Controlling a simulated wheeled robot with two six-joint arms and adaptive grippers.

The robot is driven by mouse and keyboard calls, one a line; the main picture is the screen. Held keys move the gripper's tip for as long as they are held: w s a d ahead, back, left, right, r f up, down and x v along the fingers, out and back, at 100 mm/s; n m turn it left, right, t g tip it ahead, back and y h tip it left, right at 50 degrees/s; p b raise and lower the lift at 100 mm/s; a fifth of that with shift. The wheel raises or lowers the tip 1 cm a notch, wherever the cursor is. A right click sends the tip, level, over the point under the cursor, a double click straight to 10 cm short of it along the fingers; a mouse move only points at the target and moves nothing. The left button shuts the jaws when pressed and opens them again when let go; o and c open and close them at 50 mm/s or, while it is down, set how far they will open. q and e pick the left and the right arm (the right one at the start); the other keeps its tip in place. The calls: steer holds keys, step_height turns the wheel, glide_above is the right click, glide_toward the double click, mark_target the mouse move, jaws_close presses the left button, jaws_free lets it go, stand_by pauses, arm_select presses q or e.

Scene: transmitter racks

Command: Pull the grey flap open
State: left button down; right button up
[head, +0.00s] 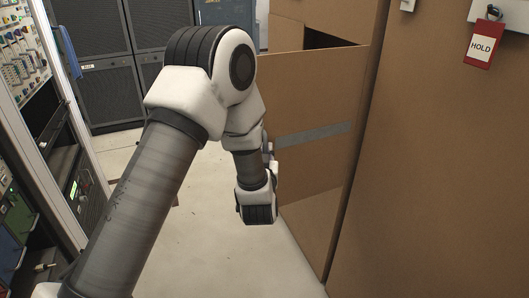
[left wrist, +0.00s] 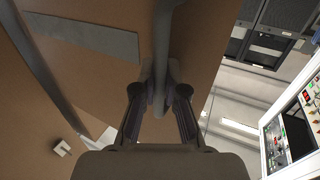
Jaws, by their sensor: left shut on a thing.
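A brown panel (head: 310,95) with a grey strip (head: 315,134) across it stands out from the brown cabinet wall in the head view. I see no all-grey flap; this panel looks like the hinged part. In the left wrist view the panel (left wrist: 110,85) fills the left and middle, with its grey strip (left wrist: 85,36) at upper left. A grey bar handle (left wrist: 163,35) runs down its face. My left gripper (left wrist: 160,80) is shut on this handle, one finger on each side. In the head view my wrist and arm mostly hide the gripper and handle. My right gripper is not in view.
A brown cabinet wall (head: 450,170) with a red HOLD tag (head: 482,43) is on the right. An equipment rack (head: 20,130) stands close on the left. Dark cabinets (head: 105,75) stand at the back. Pale floor (head: 215,245) lies open between them.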

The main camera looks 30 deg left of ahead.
arm_select(q)
steer(key=shift+d, duration=0.1)
stand_by(0.3)
steer(key=c, duration=1.2)
jaws_free()
steer(key=shift+s, duration=0.1)
steer(key=v, duration=1.2)
